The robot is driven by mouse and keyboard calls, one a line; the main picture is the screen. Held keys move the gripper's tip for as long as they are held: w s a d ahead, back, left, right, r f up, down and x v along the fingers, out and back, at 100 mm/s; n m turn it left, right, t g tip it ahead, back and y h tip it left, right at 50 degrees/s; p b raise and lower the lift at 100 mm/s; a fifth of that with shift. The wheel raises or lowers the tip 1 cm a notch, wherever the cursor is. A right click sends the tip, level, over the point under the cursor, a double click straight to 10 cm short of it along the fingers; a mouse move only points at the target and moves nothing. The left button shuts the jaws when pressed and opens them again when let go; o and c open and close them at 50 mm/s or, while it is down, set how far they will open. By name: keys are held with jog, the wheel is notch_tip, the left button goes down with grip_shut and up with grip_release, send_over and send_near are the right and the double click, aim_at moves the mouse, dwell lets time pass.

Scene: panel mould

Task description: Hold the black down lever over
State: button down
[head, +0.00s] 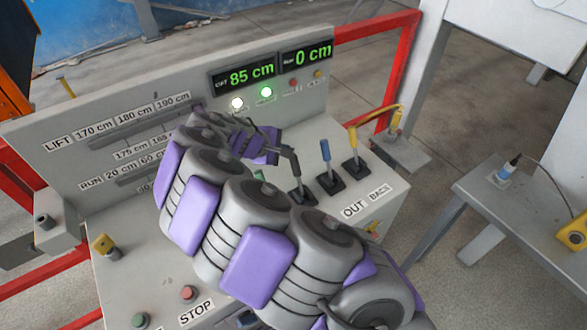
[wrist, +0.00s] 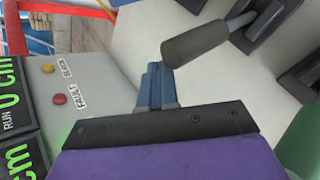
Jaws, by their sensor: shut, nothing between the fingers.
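The black lever (head: 291,163) stands in its slot on the panel's sloped desk, leaning to the upper left in the head view. Its dark grip (wrist: 200,44) also shows in the wrist view, running up right to its base. My gripper (head: 272,138) is shut and empty, by the upper end of the black lever. In the wrist view its blue-grey fingertips (wrist: 156,88) lie right beside the free end of the grip. I cannot tell whether they touch. Any label of this lever is hidden behind my arm.
A blue lever (head: 326,154) and a yellow lever (head: 353,140) stand to the right of the black one. The displays (head: 250,72) read LIFT 85 cm and RUN 0 cm. A red rail (head: 378,26) runs behind.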

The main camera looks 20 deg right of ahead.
aim_at(293, 155)
jog(key=shift+s+d+r+p, duration=0.15)
jog(key=shift+s+r+p, duration=0.1)
jog(key=shift+s, duration=0.2)
jog(key=shift+s+d+r+p, duration=0.15)
jog(key=shift+s+r, duration=0.1)
jog(key=shift+s, duration=0.2)
jog(key=shift+s+d+r+p, duration=0.15)
jog(key=shift+s, duration=0.25)
jog(key=shift+s+d+r+p, duration=0.1)
jog(key=shift+s+r+p, duration=0.05)
jog(key=shift+s, duration=0.25)
jog(key=shift+s+d, duration=0.1)
jog(key=shift+s, duration=0.1)
